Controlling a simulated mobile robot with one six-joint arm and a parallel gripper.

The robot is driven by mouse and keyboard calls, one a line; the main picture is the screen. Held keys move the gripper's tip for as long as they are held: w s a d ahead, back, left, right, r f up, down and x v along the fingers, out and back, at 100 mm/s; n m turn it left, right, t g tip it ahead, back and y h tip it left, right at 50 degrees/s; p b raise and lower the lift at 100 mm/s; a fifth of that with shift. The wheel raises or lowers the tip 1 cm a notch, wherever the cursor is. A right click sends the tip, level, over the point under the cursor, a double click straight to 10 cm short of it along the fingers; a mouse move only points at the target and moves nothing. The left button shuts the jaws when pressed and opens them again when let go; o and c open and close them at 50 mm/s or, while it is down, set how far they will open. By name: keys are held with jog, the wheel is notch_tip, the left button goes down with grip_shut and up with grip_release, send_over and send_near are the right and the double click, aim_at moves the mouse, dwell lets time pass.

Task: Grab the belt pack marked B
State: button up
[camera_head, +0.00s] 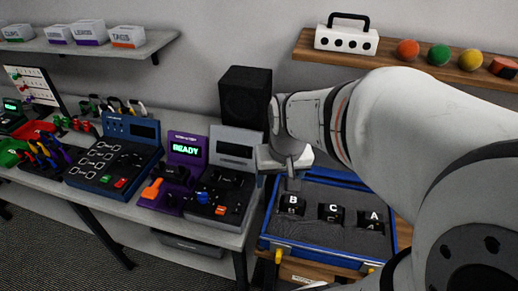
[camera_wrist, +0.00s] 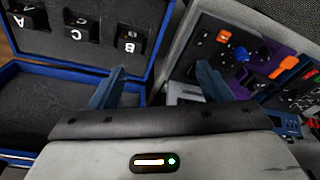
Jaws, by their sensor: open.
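The belt pack marked B (camera_head: 292,205) is a small black block with a white letter, leftmost of three in the foam of a blue-edged case (camera_head: 327,250). The packs marked C (camera_head: 331,213) and A (camera_head: 372,220) sit to its right. In the wrist view, pack B (camera_wrist: 131,38) shows upside down at the top, beyond my left-hand finger. My gripper (camera_wrist: 160,82) is open and empty, its two blue-grey fingers apart. In the head view it hangs above the case's left back edge, left of and behind the packs, partly hidden by my arm.
A grey console (camera_head: 233,148) and a purple tester reading READY (camera_head: 186,149) stand on the bench just left of the case. A black speaker box (camera_head: 246,96) stands behind. A shelf (camera_head: 461,71) with coloured balls hangs above my arm.

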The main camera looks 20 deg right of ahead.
jog(key=shift+o, duration=0.8)
jog(key=w+d+f+m+g, duration=0.1)
jog(key=w+d+f+m, duration=0.1)
jog(key=w+d+f, duration=0.3)
notch_tip(320, 180, down, 3)
jog(key=shift+w+d+r+m+g, duration=0.1)
jog(key=shift+w+d+m+g, duration=0.1)
jog(key=shift+m+g, duration=0.15)
jog(key=m, duration=0.2)
send_over(293, 199)
jog(key=shift+g, duration=0.35)
jog(key=f, duration=0.6)
jog(key=shift+s+d+f, duration=0.15)
jog(key=shift+d+f, duration=0.05)
jog(key=shift+d+f+p, duration=0.1)
jog(key=shift+f+p, duration=0.25)
jog(key=shift+f, duration=1.2)
jog(key=f, duration=0.1)
jog(key=f+p, duration=0.1)
jog(key=f, duration=0.1)
jog(key=shift+a+f, duration=0.35)
jog(key=shift+f, duration=0.7)
jog(key=c, duration=1.1)
jog(key=shift+c, duration=0.2)
